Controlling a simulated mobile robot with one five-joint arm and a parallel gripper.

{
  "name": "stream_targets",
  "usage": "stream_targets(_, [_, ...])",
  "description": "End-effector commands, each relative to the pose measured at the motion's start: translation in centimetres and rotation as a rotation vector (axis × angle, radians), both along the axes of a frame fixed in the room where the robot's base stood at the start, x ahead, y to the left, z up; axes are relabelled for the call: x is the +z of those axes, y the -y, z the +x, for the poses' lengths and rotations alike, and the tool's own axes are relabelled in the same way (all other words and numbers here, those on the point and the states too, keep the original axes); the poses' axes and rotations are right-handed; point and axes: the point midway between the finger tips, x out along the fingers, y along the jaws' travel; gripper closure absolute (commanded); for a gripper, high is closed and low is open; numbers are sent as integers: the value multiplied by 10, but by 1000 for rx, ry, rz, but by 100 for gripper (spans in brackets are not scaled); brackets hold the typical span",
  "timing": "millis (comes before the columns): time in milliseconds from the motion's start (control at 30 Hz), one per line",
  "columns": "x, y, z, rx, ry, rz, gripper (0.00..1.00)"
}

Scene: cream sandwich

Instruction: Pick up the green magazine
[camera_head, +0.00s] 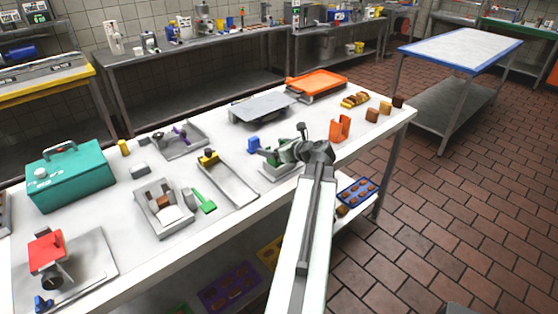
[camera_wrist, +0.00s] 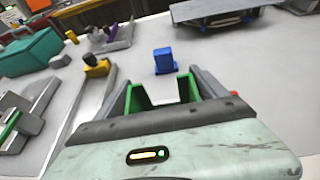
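Grey parts flank the green on both sides.
A blue block (camera_head: 253,145) stands just beyond the gripper. An orange U-shaped holder (camera_head: 341,128) stands to the right. A long grey tray (camera_head: 228,180) with a yellow-and-black piece and a green-handled scraper (camera_head: 203,202) lie to the left. A grey raised plate (camera_head: 262,107) is behind.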

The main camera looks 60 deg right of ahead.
Motion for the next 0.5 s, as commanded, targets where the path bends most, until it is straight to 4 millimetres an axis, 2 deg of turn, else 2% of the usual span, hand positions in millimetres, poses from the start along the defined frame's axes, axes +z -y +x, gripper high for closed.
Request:
stream_targets(33, [0,0,-1,-1,0,0,35])
stream_targets(167, [0,1,-2,-2,0,0,71])
stream_targets(200, [0,1,-2,-2,0,0,74])
stream_targets(500, [3,2,-3,-4,0,0,74])
